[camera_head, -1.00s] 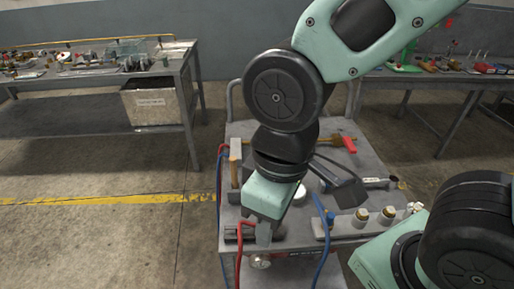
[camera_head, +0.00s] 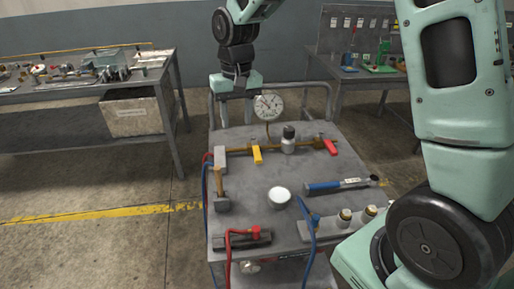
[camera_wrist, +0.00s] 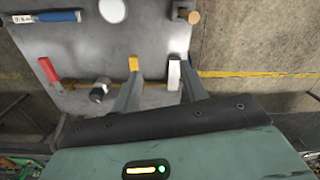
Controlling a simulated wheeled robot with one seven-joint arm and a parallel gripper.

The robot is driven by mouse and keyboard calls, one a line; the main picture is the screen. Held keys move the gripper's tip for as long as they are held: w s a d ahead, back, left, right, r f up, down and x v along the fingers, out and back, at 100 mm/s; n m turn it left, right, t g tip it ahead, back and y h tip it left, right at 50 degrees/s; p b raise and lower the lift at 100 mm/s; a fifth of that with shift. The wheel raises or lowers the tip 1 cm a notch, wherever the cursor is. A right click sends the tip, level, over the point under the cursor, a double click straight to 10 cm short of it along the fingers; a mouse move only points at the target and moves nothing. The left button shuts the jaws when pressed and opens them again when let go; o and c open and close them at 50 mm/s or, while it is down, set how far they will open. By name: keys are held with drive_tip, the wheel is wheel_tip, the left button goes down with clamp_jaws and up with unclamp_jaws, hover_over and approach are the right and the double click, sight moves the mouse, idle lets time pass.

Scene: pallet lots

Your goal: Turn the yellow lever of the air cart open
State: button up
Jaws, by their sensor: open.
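The air cart (camera_head: 240,182) stands in front of me with a brass pipe (camera_head: 293,147) along its far side. The short yellow lever (camera_head: 257,155) sits on the pipe, pointing toward me, crosswise to the pipe. It also shows in the wrist view (camera_wrist: 133,63), close to the tip of the left finger there. My gripper (camera_head: 236,122) is open and empty, fingers down, at the cart's far edge, behind and left of the lever. In the wrist view its fingers (camera_wrist: 157,76) straddle part of the pipe beside the lever. I cannot tell whether a finger touches the lever.
A pressure gauge (camera_head: 268,106) stands just right of my gripper. A red lever (camera_head: 330,147), a grey fitting (camera_head: 289,140), a white cup (camera_head: 279,196) and a blue-handled tool (camera_head: 338,186) are on the cart. Hoses hang at its front and left. Workbenches stand left and right behind.

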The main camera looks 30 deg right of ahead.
sight(257, 153)
drive_tip(key=w+d+f+m, duration=0.25)
drive_tip(key=w+d, duration=0.35)
drive_tip(key=d, duration=0.4)
drive_tip(key=shift+m, duration=0.25)
drive_tip(key=f+p, duration=0.1)
drive_tip(key=f, duration=0.4)
drive_tip(key=f+p, duration=0.1)
drive_tip(key=f, duration=1)
drive_tip(key=shift+s+a+f+p, duration=0.1)
drive_tip(key=shift+a+p, duration=0.2)
drive_tip(key=shift+p, duration=0.1)
clamp_jaws()
